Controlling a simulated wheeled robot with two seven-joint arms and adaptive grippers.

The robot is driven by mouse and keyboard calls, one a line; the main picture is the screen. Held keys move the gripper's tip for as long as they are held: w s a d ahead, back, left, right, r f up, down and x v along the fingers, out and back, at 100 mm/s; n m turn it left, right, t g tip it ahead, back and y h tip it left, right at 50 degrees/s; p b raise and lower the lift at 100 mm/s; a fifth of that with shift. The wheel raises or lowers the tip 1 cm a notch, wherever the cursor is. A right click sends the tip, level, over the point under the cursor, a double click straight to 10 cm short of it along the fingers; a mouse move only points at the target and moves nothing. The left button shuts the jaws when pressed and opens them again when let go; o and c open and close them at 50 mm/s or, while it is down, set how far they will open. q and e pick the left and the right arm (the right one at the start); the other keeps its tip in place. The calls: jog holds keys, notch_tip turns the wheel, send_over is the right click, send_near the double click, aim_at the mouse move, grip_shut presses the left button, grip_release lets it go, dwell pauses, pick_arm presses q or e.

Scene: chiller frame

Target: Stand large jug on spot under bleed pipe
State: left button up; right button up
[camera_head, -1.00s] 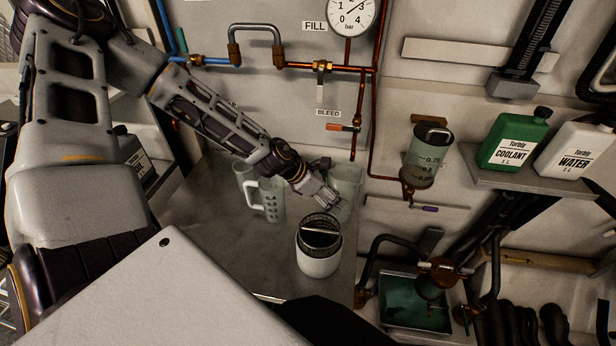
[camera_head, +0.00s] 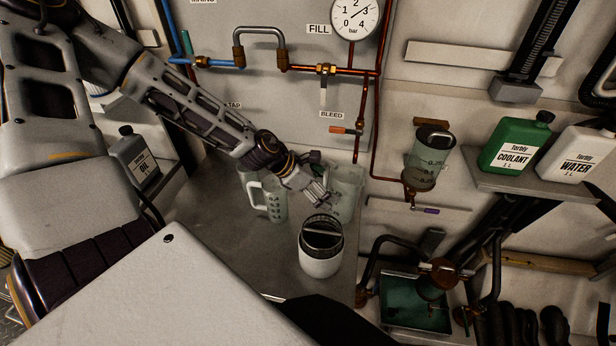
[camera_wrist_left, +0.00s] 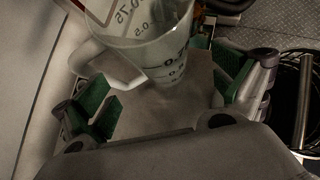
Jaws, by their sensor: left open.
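A large clear graduated jug (camera_head: 346,188) stands upright on the grey bench, close below the bleed pipe (camera_head: 356,150). Whether it is exactly on the spot I cannot tell, as the bench under it is partly hidden. My left gripper (camera_head: 320,194) is open just left of this jug, overlapping its near side. In the left wrist view a clear jug (camera_wrist_left: 160,50) with dark marks and a side handle lies ahead of the green-padded fingers of the left gripper (camera_wrist_left: 162,88). Contact is not clear. My right gripper is not in view.
A white container with a dark rim (camera_head: 320,262) stands in front. The red-handled bleed valve (camera_head: 345,130) hangs above the large jug. Bare bench lies front left.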

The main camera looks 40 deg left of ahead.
pick_arm(q)
jog(key=p+v, duration=0.1)
jog(key=v, duration=0.5)
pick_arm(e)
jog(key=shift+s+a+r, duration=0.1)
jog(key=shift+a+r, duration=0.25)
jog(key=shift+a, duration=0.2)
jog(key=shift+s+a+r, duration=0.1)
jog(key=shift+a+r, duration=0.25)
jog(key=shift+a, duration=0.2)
pick_arm(q)
jog(key=shift+s+r, duration=0.1)
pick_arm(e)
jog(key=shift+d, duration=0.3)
